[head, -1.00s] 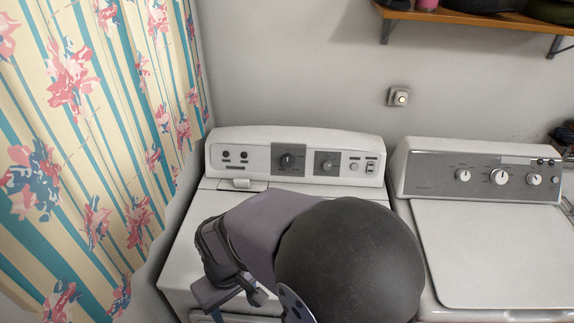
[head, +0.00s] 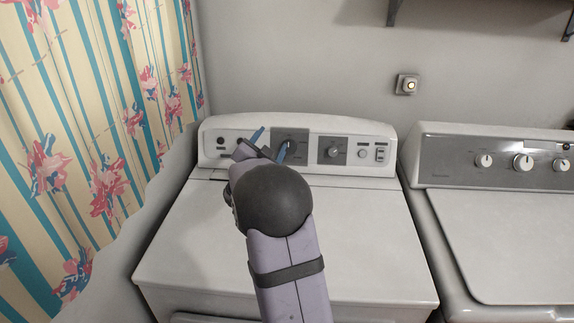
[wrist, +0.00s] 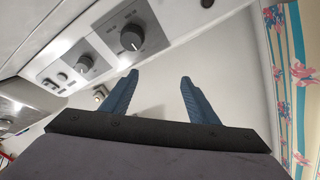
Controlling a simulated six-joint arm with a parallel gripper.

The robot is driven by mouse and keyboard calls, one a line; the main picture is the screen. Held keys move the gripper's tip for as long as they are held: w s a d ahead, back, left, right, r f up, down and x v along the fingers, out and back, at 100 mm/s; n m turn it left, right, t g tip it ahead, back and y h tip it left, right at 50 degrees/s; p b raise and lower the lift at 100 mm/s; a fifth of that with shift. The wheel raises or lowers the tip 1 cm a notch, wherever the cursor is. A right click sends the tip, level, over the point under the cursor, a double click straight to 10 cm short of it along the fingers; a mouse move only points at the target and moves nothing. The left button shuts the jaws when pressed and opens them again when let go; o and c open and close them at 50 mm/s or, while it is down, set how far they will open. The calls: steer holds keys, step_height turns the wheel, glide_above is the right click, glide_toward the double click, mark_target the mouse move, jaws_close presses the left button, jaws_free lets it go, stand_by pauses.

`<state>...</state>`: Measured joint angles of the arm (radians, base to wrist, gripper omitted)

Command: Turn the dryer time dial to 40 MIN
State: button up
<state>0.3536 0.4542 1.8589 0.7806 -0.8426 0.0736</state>
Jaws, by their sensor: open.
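The dryer (head: 290,235) is white, with a control panel along its back. The left dial (head: 291,145) sits on a dark grey plate and is partly covered by my gripper. It shows large and round with a light pointer mark in the wrist view (wrist: 131,38). A second dial (head: 333,152) on a grey plate is to its right, and also shows in the wrist view (wrist: 84,64). The dial lettering is too small to read. My gripper (head: 270,139) has its blue fingers apart, with nothing between them. In the wrist view the left dial is beyond the fingertips (wrist: 159,76).
A second white machine (head: 500,235) with a grey panel stands to the right. A floral striped curtain (head: 90,150) hangs at the left. Small buttons (head: 372,152) are on the panel's right end. A wall fixture (head: 406,84) is above. The dryer top is clear.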

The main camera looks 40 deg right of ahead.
steer(key=s+d+m+g+h, duration=0.1)
steer(key=d+m, duration=0.1)
glide_toward(289, 148)
steer(key=shift+w+d+n+p, duration=0.15)
steer(key=shift+n+p, duration=0.15)
steer(key=p+x, duration=0.1)
steer(key=x, duration=0.4)
steer(key=shift+d+p, duration=0.1)
steer(key=shift+p, duration=0.2)
steer(key=shift+p+x, duration=0.3)
steer(key=shift+x, duration=0.95)
steer(key=shift+f, duration=0.1)
steer(key=c, duration=1)
